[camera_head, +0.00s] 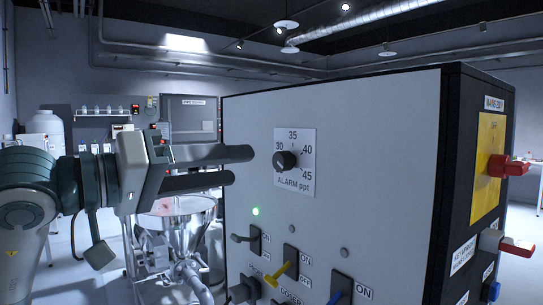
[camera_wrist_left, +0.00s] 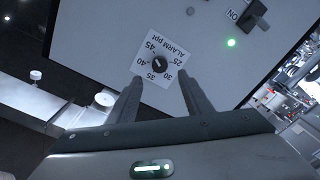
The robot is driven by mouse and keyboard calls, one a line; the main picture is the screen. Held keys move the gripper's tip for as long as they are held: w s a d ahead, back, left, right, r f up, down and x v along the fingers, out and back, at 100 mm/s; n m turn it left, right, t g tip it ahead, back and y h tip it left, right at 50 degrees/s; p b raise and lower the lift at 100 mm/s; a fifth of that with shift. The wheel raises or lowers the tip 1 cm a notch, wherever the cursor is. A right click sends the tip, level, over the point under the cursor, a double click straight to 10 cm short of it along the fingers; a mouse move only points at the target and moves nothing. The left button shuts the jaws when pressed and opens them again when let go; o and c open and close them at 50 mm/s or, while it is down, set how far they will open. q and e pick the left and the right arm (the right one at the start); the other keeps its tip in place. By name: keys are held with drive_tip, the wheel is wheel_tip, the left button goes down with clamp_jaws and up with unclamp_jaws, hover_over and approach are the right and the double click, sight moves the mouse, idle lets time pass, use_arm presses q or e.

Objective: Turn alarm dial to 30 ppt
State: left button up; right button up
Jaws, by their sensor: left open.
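The alarm dial (camera_head: 284,161) is a black round knob on a white plate marked "ALARM ppt", on the grey front of a large cabinet. In the head view the numbers 30, 35, 40 and 45 show; 25 is hidden there but shows in the left wrist view. The knob (camera_wrist_left: 158,64) also shows there, its pointer too small to read surely. My left gripper (camera_head: 242,166) is open, fingers level, to the left of the dial and apart from it. In the left wrist view its fingertips (camera_wrist_left: 159,78) flank the plate's near part, with the knob just ahead between them. My right gripper is not in view.
Below the dial are a green light (camera_head: 255,211) and several switches, including a yellow lever (camera_head: 281,272) and a blue one. Red handles (camera_head: 508,166) stick out of the cabinet's right side. A steel hopper (camera_head: 180,222) stands behind my left arm. The panel around the dial is clear.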

sight(278, 162)
use_arm(q)
drive_tip(key=p+x, duration=0.2)
drive_tip(key=x, duration=0.7)
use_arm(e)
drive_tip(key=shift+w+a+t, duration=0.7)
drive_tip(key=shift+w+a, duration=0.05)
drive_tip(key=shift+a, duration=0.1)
use_arm(q)
drive_tip(key=shift+c, duration=0.7)
drive_tip(key=c, duration=0.9)
